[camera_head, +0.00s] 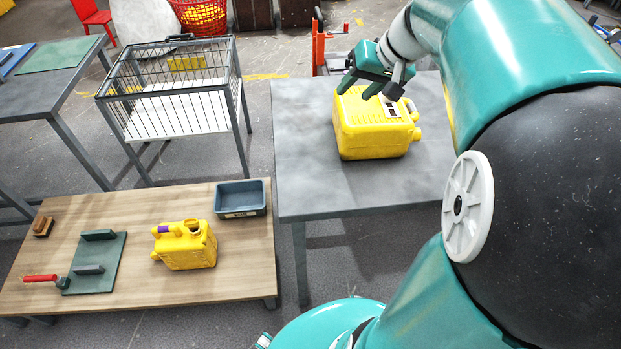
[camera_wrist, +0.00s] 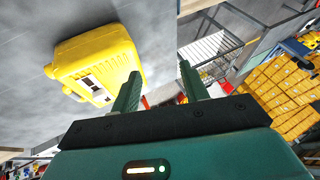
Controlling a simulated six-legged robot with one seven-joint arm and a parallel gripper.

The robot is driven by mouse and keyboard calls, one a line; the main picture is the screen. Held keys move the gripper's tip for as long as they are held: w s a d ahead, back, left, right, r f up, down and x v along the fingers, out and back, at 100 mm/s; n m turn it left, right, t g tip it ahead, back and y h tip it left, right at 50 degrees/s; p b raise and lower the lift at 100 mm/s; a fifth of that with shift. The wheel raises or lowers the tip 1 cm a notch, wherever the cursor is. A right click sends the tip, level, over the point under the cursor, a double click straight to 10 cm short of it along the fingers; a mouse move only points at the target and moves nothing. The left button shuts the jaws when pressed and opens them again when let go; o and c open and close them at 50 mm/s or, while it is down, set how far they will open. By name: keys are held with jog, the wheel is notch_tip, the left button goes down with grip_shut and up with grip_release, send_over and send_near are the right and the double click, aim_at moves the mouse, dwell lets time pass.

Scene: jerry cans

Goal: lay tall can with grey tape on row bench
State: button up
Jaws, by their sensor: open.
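A large yellow can (camera_head: 372,138) is on the grey-topped table (camera_head: 300,180). It appears to lie on its side, with a pale and dark label up and its spout end to the right. Its tape colour does not show clearly. In the wrist view the can (camera_wrist: 98,60) is left of the fingers, not between them. My gripper (camera_head: 362,88) is open and empty above the can's far side; its two fingers (camera_wrist: 162,88) stand apart in the wrist view. A smaller yellow can (camera_head: 188,250) with a purple band on its handle stands on the wooden bench (camera_head: 150,290).
The wooden bench also holds a blue-grey bin (camera_head: 240,198), a green board (camera_head: 97,262) with two blocks, a red-handled tool (camera_head: 42,278) and a brown block (camera_head: 42,227). A wire cage (camera_head: 175,95) stands behind. The grey tabletop is clear around the large can.

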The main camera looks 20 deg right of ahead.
jog(key=s+a+f+n+h, duration=0.1)
jog(key=s+a+f, duration=0.1)
jog(key=s+a, duration=0.5)
jog(key=s+a+f+n+h, duration=0.1)
jog(key=s+a+f+n, duration=0.1)
jog(key=s+a, duration=0.6)
jog(key=shift+a+h, duration=0.3)
jog(key=shift+a, duration=0.95)
